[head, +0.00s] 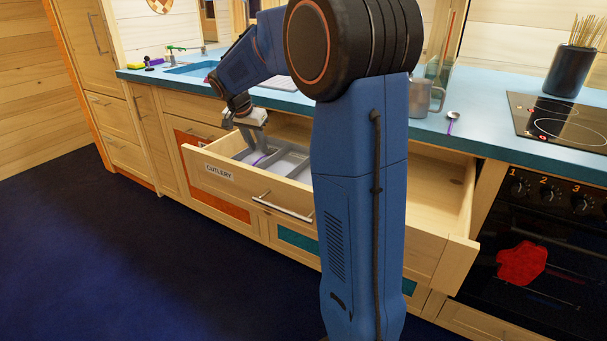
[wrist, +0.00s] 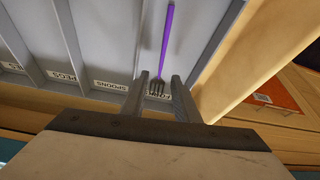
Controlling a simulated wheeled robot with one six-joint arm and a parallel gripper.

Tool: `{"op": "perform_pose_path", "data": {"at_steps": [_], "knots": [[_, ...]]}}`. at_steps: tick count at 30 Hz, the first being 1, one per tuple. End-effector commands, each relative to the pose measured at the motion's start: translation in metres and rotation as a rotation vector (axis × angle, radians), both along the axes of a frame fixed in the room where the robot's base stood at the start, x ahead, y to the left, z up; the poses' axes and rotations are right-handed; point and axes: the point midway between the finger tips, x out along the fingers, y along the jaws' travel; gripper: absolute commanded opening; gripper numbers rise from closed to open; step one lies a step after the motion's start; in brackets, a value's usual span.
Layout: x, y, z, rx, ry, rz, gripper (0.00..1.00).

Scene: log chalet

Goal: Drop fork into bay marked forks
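The fork (wrist: 166,40) has a purple handle and dark tines. In the wrist view it lies lengthwise in the right-hand bay (wrist: 198,28) of the grey cutlery tray, tines toward my gripper. The bay's label (wrist: 150,93) is partly covered by the tines and a finger; it seems to read FORKS. My gripper (wrist: 160,82) is open, its two fingers standing apart on either side of the tines with visible gaps. In the head view my gripper (head: 256,148) reaches down into the open drawer (head: 240,186) marked CUTLERY, and a bit of purple shows below it.
The neighbouring bay is labelled SPOONS (wrist: 108,87), with other labelled bays further left. The drawer's wooden side wall (wrist: 225,65) stands close on the right. On the blue counter are a purple-handled spoon (head: 452,120), a metal mug (head: 424,98) and a hob (head: 562,120).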

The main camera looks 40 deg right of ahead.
Motion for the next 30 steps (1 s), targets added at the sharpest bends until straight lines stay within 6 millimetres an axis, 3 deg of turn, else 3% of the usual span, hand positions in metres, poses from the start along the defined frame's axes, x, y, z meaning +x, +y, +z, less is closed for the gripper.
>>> {"op": "perform_pose_path", "data": {"at_steps": [8,14,30], "knots": [[0.000,0.000,0.001,0.000,0.000,0.000,0.28],[-0.002,0.005,0.015,0.000,-0.001,0.000,0.28],[-0.020,0.042,0.112,0.000,-0.003,0.001,0.28]]}}
